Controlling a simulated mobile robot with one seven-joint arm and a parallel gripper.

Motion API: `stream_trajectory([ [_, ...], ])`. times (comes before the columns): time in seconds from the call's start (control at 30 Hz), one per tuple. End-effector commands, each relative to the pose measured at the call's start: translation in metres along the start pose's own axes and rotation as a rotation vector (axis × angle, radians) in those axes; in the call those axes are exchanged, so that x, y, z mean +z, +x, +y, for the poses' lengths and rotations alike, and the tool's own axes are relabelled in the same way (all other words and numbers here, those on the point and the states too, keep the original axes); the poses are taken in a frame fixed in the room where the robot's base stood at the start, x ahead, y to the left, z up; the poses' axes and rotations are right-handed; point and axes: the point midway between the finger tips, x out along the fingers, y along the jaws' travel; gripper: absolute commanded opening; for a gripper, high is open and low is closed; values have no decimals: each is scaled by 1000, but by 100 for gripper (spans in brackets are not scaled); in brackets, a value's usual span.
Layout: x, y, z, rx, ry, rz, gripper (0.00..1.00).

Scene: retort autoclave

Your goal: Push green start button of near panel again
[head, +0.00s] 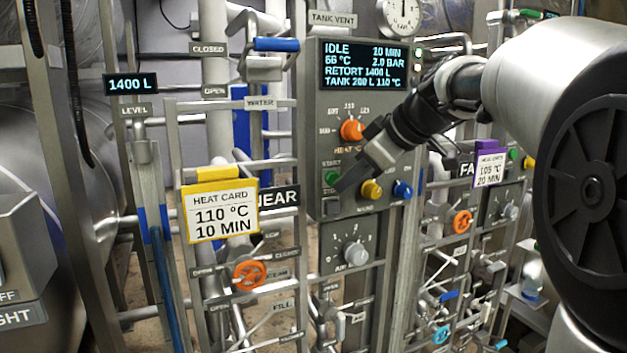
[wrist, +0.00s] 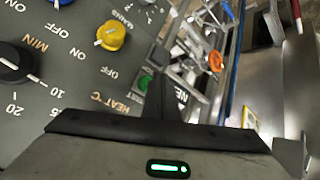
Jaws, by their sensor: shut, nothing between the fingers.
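The near panel (head: 312,120) is a grey box with a lit screen (head: 363,65) reading IDLE, 10 MIN, 66 °C, 2.0 BAR, RETORT 1400 L, TANK 200 L 110 °C. The green start button (head: 332,178) is on its lower left, below the orange heat knob. The button also shows in the wrist view (wrist: 144,82), close beside the finger. My gripper (head: 342,188) is shut and empty, its tip in front of the panel just right of and below the button. In the wrist view the shut fingers (wrist: 166,92) point at the panel edge. I cannot tell whether the tip touches the panel.
An orange knob (head: 352,130), a yellow knob (head: 371,190) and a blue knob (head: 402,189) surround my gripper. A yellow-edged heat card (head: 222,212) reading 110 °C, 10 MIN hangs left of the panel. Pipes and valves crowd below. The far panel (head: 503,205) is at right.

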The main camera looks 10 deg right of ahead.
Motion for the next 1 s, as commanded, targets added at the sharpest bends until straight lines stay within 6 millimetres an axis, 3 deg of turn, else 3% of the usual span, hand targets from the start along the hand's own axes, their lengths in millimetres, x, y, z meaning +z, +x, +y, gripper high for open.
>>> stream_trajectory([
  [1.0, -6, 8, 6, 0, 0, 0, 0],
])
